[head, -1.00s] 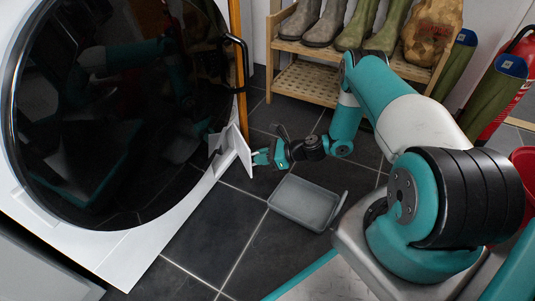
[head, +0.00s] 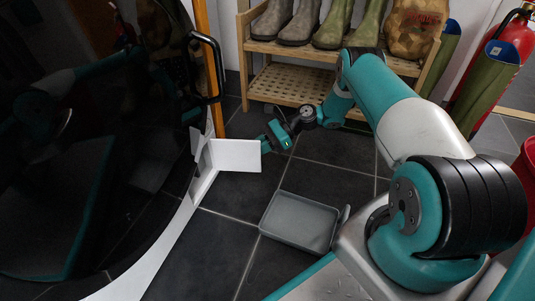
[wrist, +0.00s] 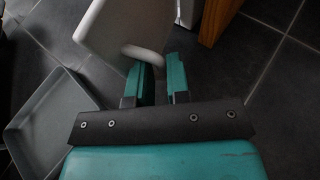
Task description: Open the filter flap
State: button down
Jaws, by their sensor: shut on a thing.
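The filter flap (head: 236,155) is a white panel at the lower right of the white machine's front. It stands out from the front, swung open at a wide angle, with part of the opening beside it showing at its left. My gripper (head: 266,144) is at the flap's outer edge, its fingertips partly hidden by the flap. In the wrist view, the flap (wrist: 118,28) rises at the top, and its rounded white grip (wrist: 145,54) sits between the fingers of my gripper (wrist: 160,72), which are shut on it.
A grey tray (head: 300,222) lies on the dark tiles below my gripper; it also shows in the wrist view (wrist: 40,125). The machine's big black round door (head: 90,170) fills the left. A wooden boot rack (head: 300,85) stands behind. An orange pole (head: 206,60) rises beside the machine.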

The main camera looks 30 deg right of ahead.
jog(key=shift+w+a+n+g+b, duration=0.45)
jog(key=shift+w+n+g+b, duration=0.15)
jog(key=shift+g, duration=0.1)
jog(key=c, duration=1.2)
grip_release()
notch_tip(320, 180, up, 20)
jog(key=p, duration=1.3)
jog(key=shift+d+p, duration=0.3)
jog(key=shift+s, duration=0.2)
